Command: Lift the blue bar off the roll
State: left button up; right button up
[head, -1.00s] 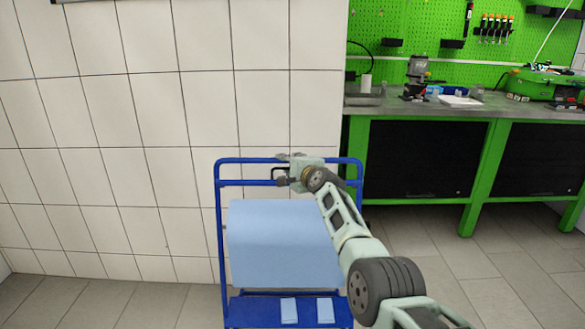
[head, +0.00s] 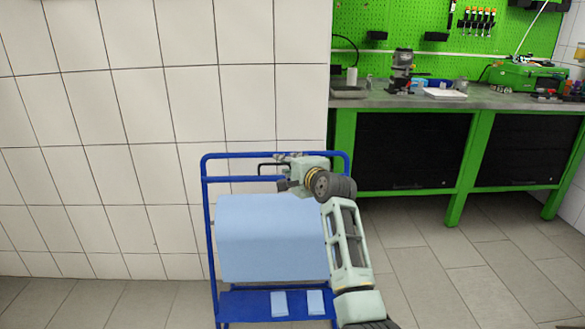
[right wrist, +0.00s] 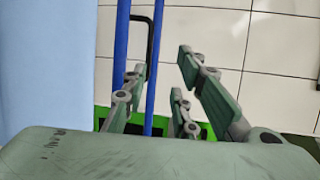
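The light blue roll (head: 270,237) hangs in a blue frame and shows at the left in the right wrist view (right wrist: 40,70). A blue bar (head: 235,180) runs across just above it, below the frame's top rail (head: 235,156). A black handle (head: 262,166) shows between them. My right gripper (head: 284,172) is at the bar's right part. The right wrist view shows its fingers (right wrist: 162,65) open and apart, with the handle (right wrist: 150,45) and the farther blue rail between them in the picture. I cannot tell whether they touch. My left gripper is out of view.
The stand's lower shelf (head: 240,305) carries two light blue folded pieces (head: 279,303). A white tiled wall (head: 110,170) is behind. A green workbench (head: 345,170) with tools stands at the right. The floor right of the stand is free.

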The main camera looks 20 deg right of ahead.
jog(key=shift+v, duration=1.25)
